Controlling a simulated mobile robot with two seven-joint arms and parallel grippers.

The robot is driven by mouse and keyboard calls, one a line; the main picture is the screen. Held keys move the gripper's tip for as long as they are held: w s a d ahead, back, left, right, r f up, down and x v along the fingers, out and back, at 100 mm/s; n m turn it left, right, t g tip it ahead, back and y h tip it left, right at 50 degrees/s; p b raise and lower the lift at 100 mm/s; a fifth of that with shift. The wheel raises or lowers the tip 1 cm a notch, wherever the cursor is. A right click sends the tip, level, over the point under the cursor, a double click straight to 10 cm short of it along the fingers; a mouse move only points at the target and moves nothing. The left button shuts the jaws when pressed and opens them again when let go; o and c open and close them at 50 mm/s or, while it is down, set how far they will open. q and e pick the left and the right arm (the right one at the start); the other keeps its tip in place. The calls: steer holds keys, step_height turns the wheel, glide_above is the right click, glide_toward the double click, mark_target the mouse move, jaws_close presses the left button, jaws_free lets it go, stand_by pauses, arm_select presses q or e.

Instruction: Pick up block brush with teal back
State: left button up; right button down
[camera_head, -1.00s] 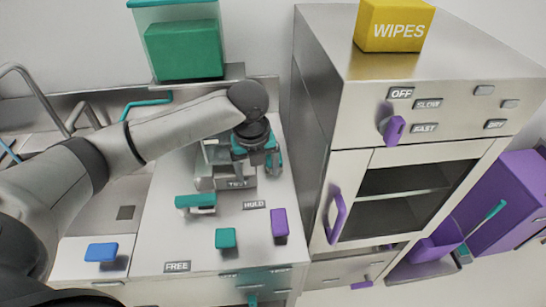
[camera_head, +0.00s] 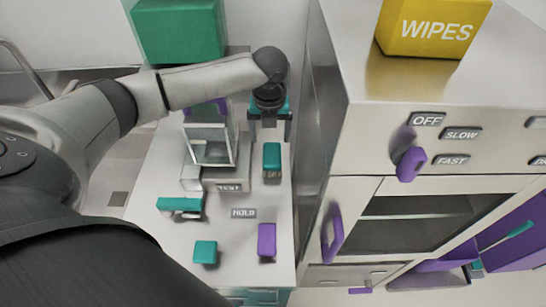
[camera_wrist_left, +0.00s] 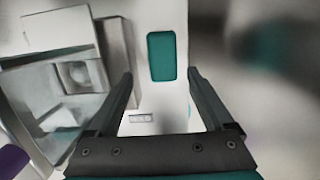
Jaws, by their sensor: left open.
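A teal-backed block (camera_head: 272,160) stands on the counter beside the TEST stand, just in front of my left gripper (camera_head: 270,124). In the left wrist view the teal back (camera_wrist_left: 161,56) lies between the lines of the two open fingers, apart from both. My left gripper is open and empty. Another teal block (camera_head: 205,252) stands near the counter's front, and a teal-topped piece with a pale underside (camera_head: 180,204) lies left of the HOLD label. My right gripper is not in view.
A glass-sided box on the TEST stand (camera_head: 210,181) is close on the left of the gripper. A purple block (camera_head: 267,238) is near the front. A tall steel cabinet (camera_head: 316,130) rises on the right.

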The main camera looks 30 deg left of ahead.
mark_target(272, 153)
arm_select(q)
steer(key=f, duration=0.3)
steer(key=shift+w+f, duration=0.15)
steer(key=shift+w, duration=0.15)
steer(key=shift+a+f, duration=0.1)
steer(key=shift+f, duration=0.7)
steer(key=shift+w+f+b, duration=0.15)
steer(key=shift+f+b, duration=0.05)
steer(key=shift+f, duration=0.95)
steer(key=shift+w+f+b, duration=0.15)
steer(key=shift+f, duration=1)
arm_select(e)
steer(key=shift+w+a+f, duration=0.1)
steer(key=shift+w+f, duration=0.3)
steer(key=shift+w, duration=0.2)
arm_select(q)
steer(key=shift+c, duration=0.3)
steer(key=c, duration=1.1)
steer(key=shift+r, duration=0.1)
steer(key=shift+c, duration=0.2)
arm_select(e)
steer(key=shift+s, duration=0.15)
